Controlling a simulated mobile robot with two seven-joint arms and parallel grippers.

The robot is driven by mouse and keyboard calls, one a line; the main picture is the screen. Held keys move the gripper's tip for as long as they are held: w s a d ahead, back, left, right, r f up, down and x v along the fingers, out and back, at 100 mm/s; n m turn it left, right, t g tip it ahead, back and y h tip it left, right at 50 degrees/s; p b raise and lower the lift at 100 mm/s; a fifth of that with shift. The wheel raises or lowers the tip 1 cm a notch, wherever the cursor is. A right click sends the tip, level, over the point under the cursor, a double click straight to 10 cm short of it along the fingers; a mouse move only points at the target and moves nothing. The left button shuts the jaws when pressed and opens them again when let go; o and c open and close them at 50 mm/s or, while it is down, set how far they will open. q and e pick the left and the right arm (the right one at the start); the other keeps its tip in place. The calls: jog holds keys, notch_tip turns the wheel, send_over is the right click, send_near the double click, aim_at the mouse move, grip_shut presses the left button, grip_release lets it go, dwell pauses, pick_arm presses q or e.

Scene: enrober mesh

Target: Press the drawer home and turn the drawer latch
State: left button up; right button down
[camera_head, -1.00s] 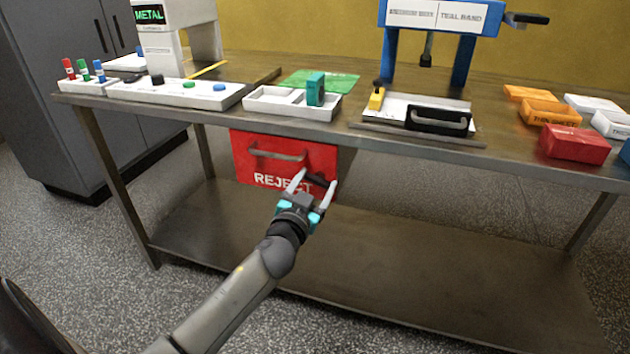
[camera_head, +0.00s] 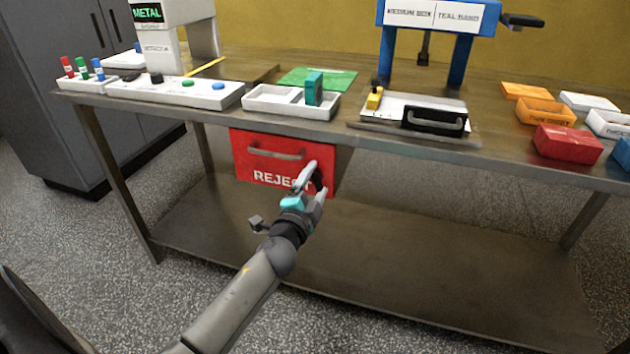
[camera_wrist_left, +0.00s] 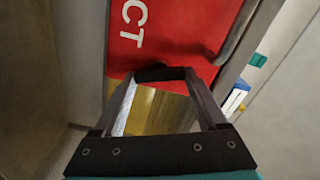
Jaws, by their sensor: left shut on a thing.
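The red drawer (camera_head: 270,160) marked REJECT hangs under the bench top, with a grey bar handle (camera_head: 276,153) across its upper front. I cannot tell whether its front is fully flush. The black drawer latch (camera_wrist_left: 158,74) is at the lower right of the drawer front and looks roughly upright in the head view. My left gripper (camera_head: 318,181) is shut on the latch. In the left wrist view the latch lies between the fingertips of this gripper (camera_wrist_left: 160,80), below the drawer's lettering. My right gripper is not in view.
The steel bench's lower shelf (camera_head: 400,270) lies below my left arm. On top are a white divided tray (camera_head: 262,103) with a teal block (camera_head: 314,88), a button panel (camera_head: 205,94) and a black-handled plate (camera_head: 436,121).

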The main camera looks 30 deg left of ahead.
pick_arm(q)
jog(key=shift+m, duration=1.4)
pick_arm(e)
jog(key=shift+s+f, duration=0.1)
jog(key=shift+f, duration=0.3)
pick_arm(q)
jog(key=shift+f+m, duration=0.1)
jog(key=shift+m, duration=0.2)
jog(key=o, duration=1.3)
jog(key=shift+s+d, duration=0.1)
